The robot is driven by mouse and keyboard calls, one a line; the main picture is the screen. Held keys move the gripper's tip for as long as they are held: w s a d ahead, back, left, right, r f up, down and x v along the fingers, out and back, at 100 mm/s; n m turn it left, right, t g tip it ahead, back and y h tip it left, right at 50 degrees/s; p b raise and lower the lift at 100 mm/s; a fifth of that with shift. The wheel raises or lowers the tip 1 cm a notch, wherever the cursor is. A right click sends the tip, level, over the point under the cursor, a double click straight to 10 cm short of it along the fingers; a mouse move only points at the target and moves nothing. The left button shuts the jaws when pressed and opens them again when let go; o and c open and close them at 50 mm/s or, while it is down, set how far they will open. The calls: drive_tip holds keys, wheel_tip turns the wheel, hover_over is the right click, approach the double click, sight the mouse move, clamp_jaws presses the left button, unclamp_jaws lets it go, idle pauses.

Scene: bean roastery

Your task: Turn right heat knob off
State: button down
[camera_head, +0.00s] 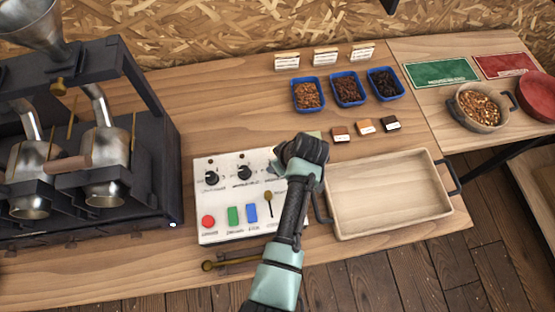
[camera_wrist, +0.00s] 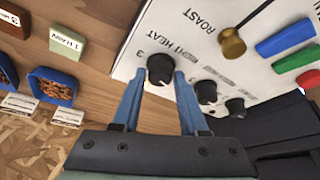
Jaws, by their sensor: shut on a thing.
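The white control panel (camera_head: 226,197) lies on the wooden bench. In the wrist view, the black right heat knob (camera_wrist: 160,68) sits beside the printed word "HEAT", with a small "3" near it. My gripper (camera_wrist: 160,79) has its two blue fingers on either side of this knob, shut on it. In the head view my gripper (camera_head: 291,165) is over the panel's upper right corner and hides most of that knob. Two other black knobs, the left one (camera_head: 212,178) and the middle one (camera_head: 244,172), stand to its left. The knob's pointer direction is unclear.
Red (camera_head: 208,221), green (camera_head: 233,216) and blue (camera_head: 251,213) buttons and a brass lever (camera_head: 268,203) are on the panel. A wooden tray (camera_head: 335,232) stands close on the right. The dark roaster (camera_head: 150,165) is on the left. Blue bean trays (camera_head: 308,107) are behind.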

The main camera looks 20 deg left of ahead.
drive_tip(key=shift+w+n+g+b, duration=0.15)
drive_tip(key=shift+n+g+b, duration=0.5)
drive_tip(key=shift+n, duration=0.85)
drive_tip(key=shift+y, duration=0.3)
drive_tip(key=shift+c, duration=2.2)
unclamp_jaws()
drive_tip(key=b+v, duration=0.1)
drive_tip(key=v, duration=1.2)
drive_tip(key=shift+a, duration=0.1)
